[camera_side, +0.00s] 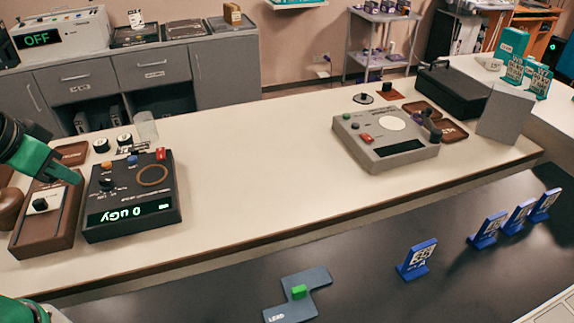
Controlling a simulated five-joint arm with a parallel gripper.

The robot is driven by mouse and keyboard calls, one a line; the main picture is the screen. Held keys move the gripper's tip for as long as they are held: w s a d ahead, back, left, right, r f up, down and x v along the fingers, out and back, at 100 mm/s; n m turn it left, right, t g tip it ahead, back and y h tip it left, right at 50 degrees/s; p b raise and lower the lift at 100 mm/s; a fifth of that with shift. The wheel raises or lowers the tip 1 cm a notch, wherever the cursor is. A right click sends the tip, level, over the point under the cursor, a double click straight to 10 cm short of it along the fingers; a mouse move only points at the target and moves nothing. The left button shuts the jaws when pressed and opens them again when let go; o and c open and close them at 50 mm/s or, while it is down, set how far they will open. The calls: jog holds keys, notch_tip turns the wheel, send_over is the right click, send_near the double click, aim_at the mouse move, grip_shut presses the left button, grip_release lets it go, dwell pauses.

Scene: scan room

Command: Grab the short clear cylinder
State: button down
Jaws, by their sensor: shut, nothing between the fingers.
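A short clear cylinder (146,127) stands upright on the cream counter at the left, just behind a dark box with a green digital display. It is pale and see-through. My gripper (76,180), green with a black joint behind it, reaches in from the left edge. It is shut and empty. It appears above the brown wooden box, to the left of the cylinder and clearly apart from it.
The dark display box (130,180) and brown box (47,215) crowd the counter's left end. Small black knobs (101,145) sit left of the cylinder. A grey device (385,140) stands at the right. The counter's middle (260,150) is clear. Blue tag stands (418,262) stand on the dark front surface.

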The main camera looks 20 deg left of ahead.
jog(key=shift+c, duration=2.3)
grip_release()
